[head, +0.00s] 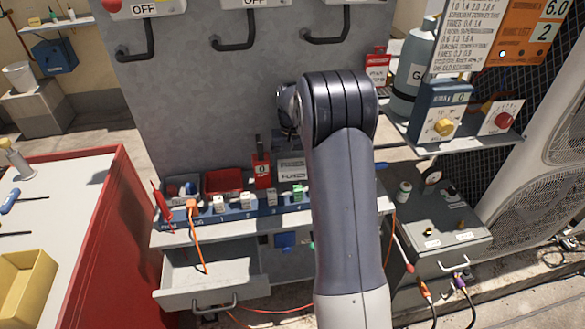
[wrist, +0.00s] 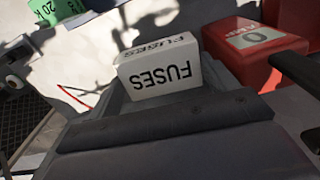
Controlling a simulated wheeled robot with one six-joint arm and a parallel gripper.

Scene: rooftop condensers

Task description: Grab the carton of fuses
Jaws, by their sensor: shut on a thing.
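The carton of fuses (wrist: 160,80) is a small white box with FUSES in black letters, upside down in the wrist view. My gripper (wrist: 172,98) is shut on it, with dark grey fingers around its near part. In the head view the carton (head: 291,169) shows just left of my arm, above the shelf of the grey cabinet. My arm hides the fingers there, and I cannot tell whether the carton touches the shelf.
A red block labelled 0 (head: 262,170) stands close beside the carton, left of it in the head view. A red tray (head: 223,181) and a blue strip with several plugs (head: 245,207) are nearby. An open drawer (head: 205,270) juts out below.

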